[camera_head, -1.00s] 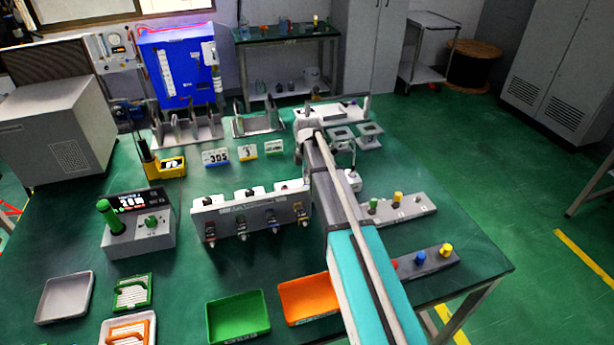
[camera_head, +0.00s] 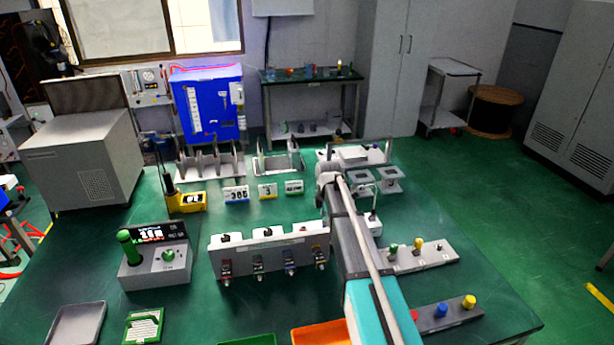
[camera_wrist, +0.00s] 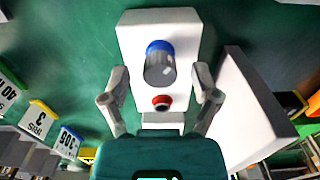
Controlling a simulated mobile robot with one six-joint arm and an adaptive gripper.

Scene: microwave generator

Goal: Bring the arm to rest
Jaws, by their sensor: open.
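My arm (camera_head: 377,308) reaches from the bottom of the head view over the green table (camera_head: 110,235), its teal link nearest the camera. Its far joint stands near the back right of the table. In the wrist view my gripper (camera_wrist: 160,76) is open, with one finger on each side of a white box (camera_wrist: 185,25). The box carries a clear cylinder with a blue top (camera_wrist: 160,62) and a red button (camera_wrist: 161,102). I cannot tell whether the fingers touch the box. The gripper's fingers are not clear in the head view.
A white switch unit (camera_head: 268,250) stands left of my arm; two strips with coloured knobs (camera_head: 420,258) lie right of it. A green-handled control box (camera_head: 158,262), orange tray (camera_head: 320,335) and blue cabinet (camera_head: 208,105) are around. A pale panel (camera_wrist: 245,110) stands right of the gripper.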

